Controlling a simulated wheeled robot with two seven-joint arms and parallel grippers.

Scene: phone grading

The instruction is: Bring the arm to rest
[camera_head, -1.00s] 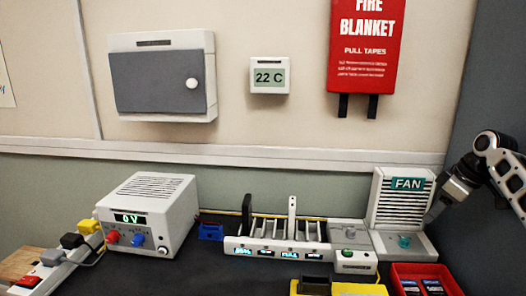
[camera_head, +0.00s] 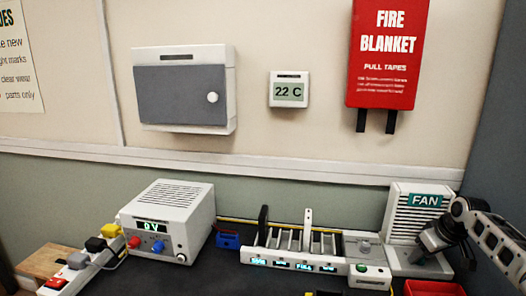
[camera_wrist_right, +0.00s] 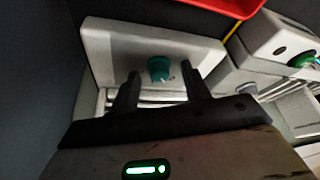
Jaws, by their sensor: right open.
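My right gripper (camera_head: 422,246) is in front of the fan unit (camera_head: 412,206) at the right of the bench. In the right wrist view its two dark fingers (camera_wrist_right: 160,88) stand apart with nothing held between them. The fan unit's base with its teal knob (camera_wrist_right: 159,68) shows just beyond the fingertips; I cannot tell whether they touch it. My right arm comes in from the right edge. My left gripper is in neither view.
A charging rack (camera_head: 292,262) with slots stands left of the fan. A white power supply (camera_head: 168,221) and a power strip (camera_head: 70,270) are further left. A red tray (camera_head: 434,288) lies at the front right. A wall cabinet (camera_head: 181,95) hangs above.

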